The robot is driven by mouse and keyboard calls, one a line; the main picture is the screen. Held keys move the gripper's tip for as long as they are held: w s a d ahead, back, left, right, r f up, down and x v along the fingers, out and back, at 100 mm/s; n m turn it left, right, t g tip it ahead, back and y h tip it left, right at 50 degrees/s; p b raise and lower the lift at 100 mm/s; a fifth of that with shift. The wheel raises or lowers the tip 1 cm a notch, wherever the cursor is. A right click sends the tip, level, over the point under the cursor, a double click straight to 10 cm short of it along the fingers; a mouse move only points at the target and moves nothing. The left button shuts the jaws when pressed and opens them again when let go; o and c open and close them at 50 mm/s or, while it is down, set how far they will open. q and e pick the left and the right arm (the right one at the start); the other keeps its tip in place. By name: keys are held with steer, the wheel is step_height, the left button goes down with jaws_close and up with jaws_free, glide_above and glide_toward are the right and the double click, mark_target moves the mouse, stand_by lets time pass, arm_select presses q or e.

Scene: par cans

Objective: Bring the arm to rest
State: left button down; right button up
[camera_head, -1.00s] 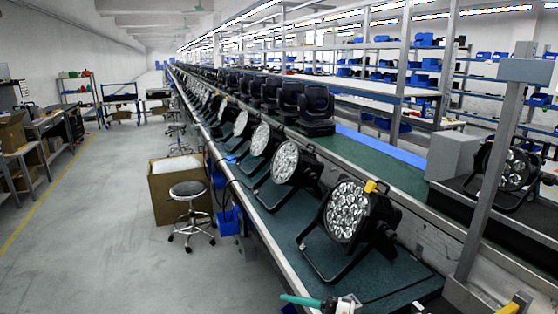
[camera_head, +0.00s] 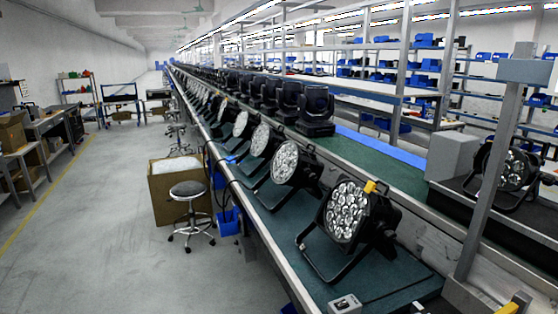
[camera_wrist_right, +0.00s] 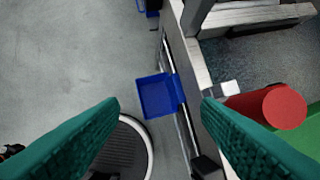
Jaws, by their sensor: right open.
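My right gripper (camera_wrist_right: 160,102) shows only in the right wrist view. Its two teal fingers are wide apart and nothing is between them. It hangs beside the bench edge, over a blue bin (camera_wrist_right: 157,96) and the grey floor. My left gripper is in neither view. In the head view a small silver box (camera_head: 345,304) with a dark mark on it stands on the green bench top at the bottom, with no gripper at it.
A par can (camera_head: 347,212) stands on the long bench, with several lamps behind it. A metal post (camera_head: 490,180) rises at right. A stool (camera_head: 190,205) and cardboard box (camera_head: 166,192) stand left of the bench. A red cylinder (camera_wrist_right: 268,106) lies right of my right gripper.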

steer(key=s+f+g+b, duration=0.1)
steer(key=s+f+b, duration=0.15)
steer(key=f, duration=1.45)
steer(key=s+f+g+b, duration=0.2)
steer(key=f+b, duration=0.1)
steer(key=f, duration=1.3)
steer(key=s+d+f+b, duration=0.1)
steer(key=s+f+b, duration=0.1)
steer(key=s+f, duration=0.6)
steer(key=s+d+f+g+b, duration=0.1)
steer(key=s+f+b, duration=0.1)
steer(key=s+f, duration=0.6)
step_height(320, 180, down, 4)
steer(key=shift+s+d+n, duration=0.25)
steer(key=shift+d+n, duration=0.05)
